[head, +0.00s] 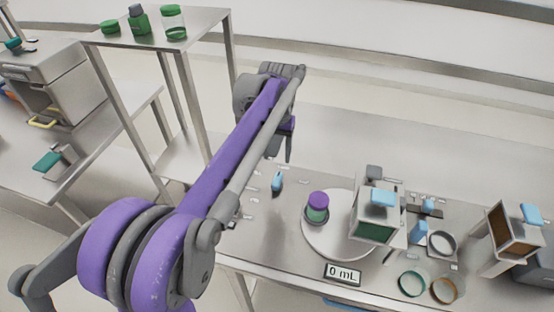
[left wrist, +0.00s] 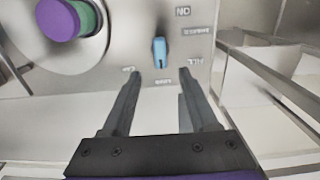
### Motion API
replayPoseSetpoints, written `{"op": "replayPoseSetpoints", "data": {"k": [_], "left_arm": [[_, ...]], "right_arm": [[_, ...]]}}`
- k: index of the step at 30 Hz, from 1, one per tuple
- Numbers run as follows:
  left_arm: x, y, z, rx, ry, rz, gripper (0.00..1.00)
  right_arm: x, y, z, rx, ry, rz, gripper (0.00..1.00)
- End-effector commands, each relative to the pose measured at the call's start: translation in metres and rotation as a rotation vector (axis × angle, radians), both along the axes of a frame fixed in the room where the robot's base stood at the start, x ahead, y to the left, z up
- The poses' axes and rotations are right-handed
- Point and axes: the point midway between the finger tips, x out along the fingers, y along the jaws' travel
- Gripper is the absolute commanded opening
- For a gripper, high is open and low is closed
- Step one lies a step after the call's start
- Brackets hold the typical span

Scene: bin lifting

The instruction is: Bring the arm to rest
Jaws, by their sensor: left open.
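My left arm reaches from the lower left across the head view. Its gripper (head: 288,145) hangs fingers-down above the left part of the steel table (head: 262,240). In the left wrist view the two dark fingers of my left gripper (left wrist: 160,80) are apart, with nothing between them. A small blue switch (left wrist: 160,52) on the table's panel lies just beyond the fingertips; it also shows in the head view (head: 277,181). My right gripper is in neither view.
A purple-capped green container (head: 317,205) stands on a round white plate (head: 340,250). A box-like device with a blue top (head: 372,222) stands right of it. A shelf (head: 205,20) with several green-lidded vessels stands at the back left. A "0 mL" display (head: 343,274) is at the front edge.

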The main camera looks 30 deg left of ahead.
Motion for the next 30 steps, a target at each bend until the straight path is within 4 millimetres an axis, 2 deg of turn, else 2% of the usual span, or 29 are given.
{"op": "replayPoseSetpoints", "data": {"k": [15,19,23,26,30], "left_arm": [[0.0,0.0,0.001,0.0,0.0,0.0,0.6],[-0.009,-0.006,0.002,0.003,-0.017,-0.01,0.6],[-0.035,-0.025,0.001,0.015,-0.078,-0.043,0.6],[-0.067,-0.044,-0.005,0.026,-0.146,-0.078,0.6],[-0.115,-0.067,-0.024,0.039,-0.248,-0.129,0.6]], "right_arm": [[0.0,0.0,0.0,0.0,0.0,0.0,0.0],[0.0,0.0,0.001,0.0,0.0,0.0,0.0],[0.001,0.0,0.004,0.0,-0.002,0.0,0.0],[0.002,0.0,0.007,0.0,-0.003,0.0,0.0],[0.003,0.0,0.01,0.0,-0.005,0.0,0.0]]}}
